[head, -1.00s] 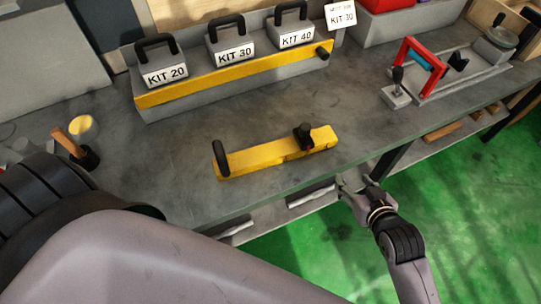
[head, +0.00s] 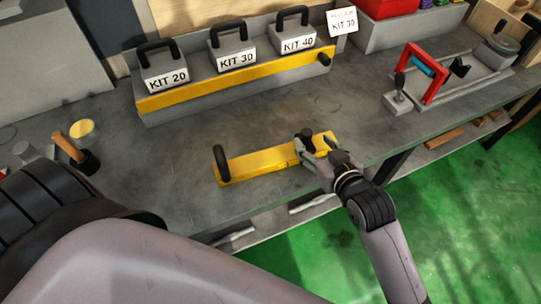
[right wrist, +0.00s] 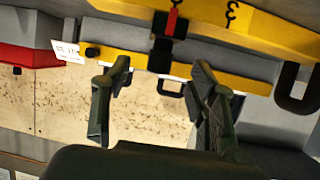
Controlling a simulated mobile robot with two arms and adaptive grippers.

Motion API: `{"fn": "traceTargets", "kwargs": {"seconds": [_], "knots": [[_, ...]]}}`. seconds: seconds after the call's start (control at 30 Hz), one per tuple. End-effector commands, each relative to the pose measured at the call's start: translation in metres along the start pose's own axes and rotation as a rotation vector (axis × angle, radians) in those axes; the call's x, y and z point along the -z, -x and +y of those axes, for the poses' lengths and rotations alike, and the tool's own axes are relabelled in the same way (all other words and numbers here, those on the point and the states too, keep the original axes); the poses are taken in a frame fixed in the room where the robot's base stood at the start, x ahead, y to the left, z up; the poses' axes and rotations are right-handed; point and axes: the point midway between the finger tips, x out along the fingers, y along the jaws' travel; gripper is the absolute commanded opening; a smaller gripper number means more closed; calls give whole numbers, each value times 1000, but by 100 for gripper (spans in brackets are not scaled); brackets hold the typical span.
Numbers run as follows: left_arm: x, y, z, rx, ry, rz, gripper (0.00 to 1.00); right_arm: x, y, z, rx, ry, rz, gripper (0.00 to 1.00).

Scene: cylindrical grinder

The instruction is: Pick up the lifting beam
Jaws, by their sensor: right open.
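The lifting beam (head: 255,163) is a yellow bar lying on the grey bench top, with a black handle (head: 221,163) standing at its left end and a black knob (head: 305,136) near its right end. My right gripper (head: 318,150) is open at the beam's right end, close to the knob, and hides part of the bar. In the right wrist view the beam (right wrist: 265,32) runs across the top with its black and red fitting (right wrist: 168,35), beyond the spread fingers (right wrist: 160,78). Contact cannot be told. My left gripper is out of view.
Behind the beam stands a rack with a yellow front (head: 235,80) holding handled KIT 20, KIT 30 and KIT 40 blocks. A fixture with a red frame (head: 424,72) is at the right. A wooden-handled tool (head: 72,150) is at the left. The bench between beam and rack is clear.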

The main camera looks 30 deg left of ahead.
Motion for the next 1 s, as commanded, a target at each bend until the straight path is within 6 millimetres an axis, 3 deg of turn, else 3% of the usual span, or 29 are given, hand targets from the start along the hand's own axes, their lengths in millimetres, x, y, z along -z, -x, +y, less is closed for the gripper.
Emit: {"fn": "traceTargets", "kwargs": {"seconds": [0.23, 0.53, 0.87, 1.0], "knots": [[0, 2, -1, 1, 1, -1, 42, -3, -17, -1, 1, 0, -2, 53], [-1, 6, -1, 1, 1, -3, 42, -11, -54, 0, 0, 0, 0, 53], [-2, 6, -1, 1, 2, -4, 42, -12, -59, 0, 0, 1, 0, 53], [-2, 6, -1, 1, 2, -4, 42, -12, -59, 0, -1, 1, 0, 43]]}}
